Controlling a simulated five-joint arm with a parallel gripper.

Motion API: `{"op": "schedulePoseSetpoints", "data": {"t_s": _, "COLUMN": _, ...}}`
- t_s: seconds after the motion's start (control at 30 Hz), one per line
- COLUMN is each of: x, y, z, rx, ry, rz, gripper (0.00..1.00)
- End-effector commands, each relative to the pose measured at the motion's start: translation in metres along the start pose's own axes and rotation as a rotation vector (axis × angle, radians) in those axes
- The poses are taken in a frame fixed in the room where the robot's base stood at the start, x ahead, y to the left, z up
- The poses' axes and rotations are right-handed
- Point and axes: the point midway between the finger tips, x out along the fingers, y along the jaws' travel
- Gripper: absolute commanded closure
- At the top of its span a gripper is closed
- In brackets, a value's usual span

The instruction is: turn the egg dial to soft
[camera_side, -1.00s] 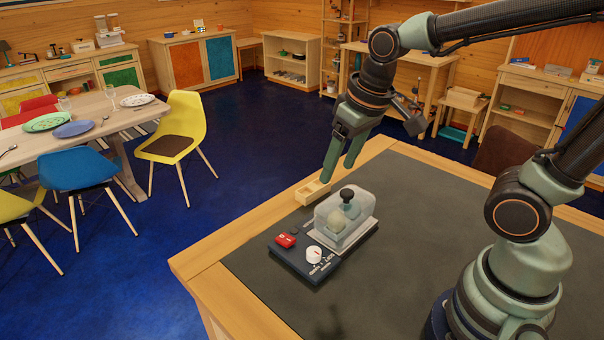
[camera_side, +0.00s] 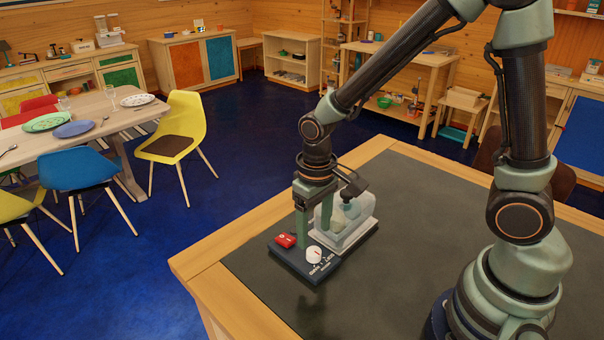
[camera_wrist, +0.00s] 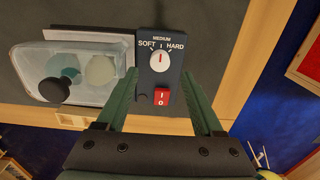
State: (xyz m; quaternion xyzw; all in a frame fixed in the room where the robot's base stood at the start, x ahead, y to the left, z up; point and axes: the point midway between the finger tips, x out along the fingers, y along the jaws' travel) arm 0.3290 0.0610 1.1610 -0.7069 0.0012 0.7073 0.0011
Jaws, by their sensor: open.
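The egg cooker's dark control panel (camera_wrist: 152,78) carries a white dial (camera_wrist: 162,61) with a red mark, labelled SOFT, MEDIUM and HARD. The mark points up, at about MEDIUM. The dial also shows in the side view (camera_side: 314,254). My gripper (camera_wrist: 160,75) is open and empty, its fingers pointing down, one on each side of the panel in the wrist view. In the side view my gripper (camera_side: 313,227) is over the panel's back part, behind the dial. I cannot tell whether the fingertips touch the panel.
A red switch (camera_wrist: 162,97) sits on the panel near the dial. A clear lidded box with a black knob (camera_wrist: 54,90) stands beside the panel, with a pale egg (camera_wrist: 101,70) inside. The dark tabletop (camera_side: 420,230) has free room.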

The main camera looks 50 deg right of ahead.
Motion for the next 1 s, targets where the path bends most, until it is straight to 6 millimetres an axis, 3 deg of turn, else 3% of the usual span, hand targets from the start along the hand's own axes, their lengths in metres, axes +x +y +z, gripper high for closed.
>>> {"op": "schedulePoseSetpoints", "data": {"t_s": 0.1, "x": 0.022, "y": 0.0, "z": 0.002, "rx": 0.0, "ry": -0.007, "rz": 0.001, "gripper": 0.31}}
{"op": "schedulePoseSetpoints", "data": {"t_s": 0.3, "x": 0.044, "y": 0.0, "z": 0.001, "rx": 0.0, "ry": -0.002, "rz": 0.0, "gripper": 0.31}}
{"op": "schedulePoseSetpoints", "data": {"t_s": 0.77, "x": 0.054, "y": 0.0, "z": 0.0, "rx": 0.0, "ry": 0.001, "rz": 0.0, "gripper": 0.31}}
{"op": "schedulePoseSetpoints", "data": {"t_s": 0.93, "x": 0.053, "y": 0.0, "z": 0.0, "rx": 0.0, "ry": 0.001, "rz": 0.0, "gripper": 0.92}}
{"op": "schedulePoseSetpoints", "data": {"t_s": 0.97, "x": 0.053, "y": 0.0, "z": 0.0, "rx": 0.0, "ry": 0.001, "rz": 0.0, "gripper": 1.0}}
{"op": "schedulePoseSetpoints", "data": {"t_s": 1.0, "x": 0.053, "y": 0.0, "z": 0.0, "rx": 0.0, "ry": 0.001, "rz": 0.0, "gripper": 1.0}}
